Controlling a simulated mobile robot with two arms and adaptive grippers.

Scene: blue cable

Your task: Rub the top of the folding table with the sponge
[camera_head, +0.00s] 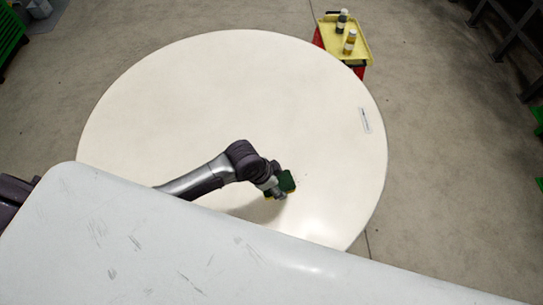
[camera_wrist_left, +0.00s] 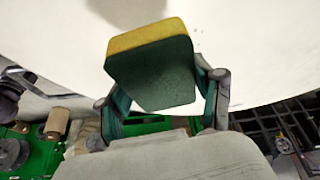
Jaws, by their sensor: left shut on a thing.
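The folding table (camera_head: 230,90) has a round, cream-white top, seen from above in the head view. It also fills the upper part of the left wrist view (camera_wrist_left: 255,50). A sponge, green with a yellow layer, shows in the head view (camera_head: 287,181) over the near right part of the top and in the left wrist view (camera_wrist_left: 155,70). My left gripper (camera_head: 276,188) is shut on the sponge, with a finger on each side of it in the left wrist view (camera_wrist_left: 165,100). I cannot tell whether the sponge touches the top. My right gripper is not in view.
A yellow tray (camera_head: 357,50) with small bottles (camera_head: 350,41) stands beyond the table's far right edge. A small white label (camera_head: 365,120) lies on the top at the right. The rest of the visible top is bare. Green crates (camera_head: 10,38) stand at the far left.

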